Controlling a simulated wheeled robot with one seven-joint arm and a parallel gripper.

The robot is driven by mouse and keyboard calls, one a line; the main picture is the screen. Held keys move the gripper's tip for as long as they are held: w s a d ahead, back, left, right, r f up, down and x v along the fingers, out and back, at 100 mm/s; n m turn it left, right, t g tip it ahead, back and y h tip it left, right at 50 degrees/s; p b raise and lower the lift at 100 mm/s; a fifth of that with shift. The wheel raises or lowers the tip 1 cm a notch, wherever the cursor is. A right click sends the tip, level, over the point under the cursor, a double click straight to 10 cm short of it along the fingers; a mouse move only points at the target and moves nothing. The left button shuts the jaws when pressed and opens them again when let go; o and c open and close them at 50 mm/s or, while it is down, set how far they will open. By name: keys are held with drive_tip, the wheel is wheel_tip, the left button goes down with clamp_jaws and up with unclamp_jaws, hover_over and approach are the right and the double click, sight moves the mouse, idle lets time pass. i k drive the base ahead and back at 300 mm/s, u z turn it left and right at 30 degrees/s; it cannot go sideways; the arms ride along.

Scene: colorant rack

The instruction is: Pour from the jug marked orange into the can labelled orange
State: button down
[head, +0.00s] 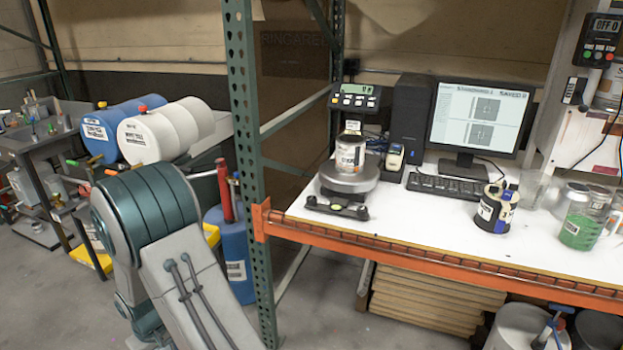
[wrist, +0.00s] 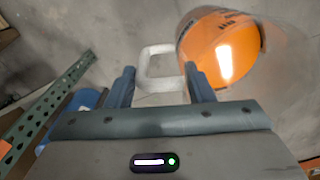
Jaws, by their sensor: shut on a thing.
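In the wrist view, my gripper (wrist: 160,82) is shut on the pale handle of a clear jug (wrist: 283,50). Orange liquid (wrist: 222,48) shows inside the jug, to the right of the handle. The jug is held over grey floor; a small mark on it is too blurred to read. In the head view, a small can (head: 350,152) with a white label and orange lettering stands upright on the round pan of a scale (head: 348,183). The lettering is hard to read. My gripper and the jug are not visible in the head view.
The white bench (head: 400,215) has an orange front beam (head: 440,264) and a green perforated post (head: 248,150) at its left. A monitor (head: 480,118), keyboard (head: 455,188), dark can (head: 496,208) and green-filled jug (head: 582,225) stand right of the scale. Drums (head: 165,135) lie at left.

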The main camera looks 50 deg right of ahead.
sight(350, 147)
drive_tip(key=z, duration=0.4)
drive_tip(key=i, duration=0.6)
drive_tip(key=z, duration=0.8)
drive_tip(key=i, duration=0.3)
drive_tip(key=z, duration=0.2)
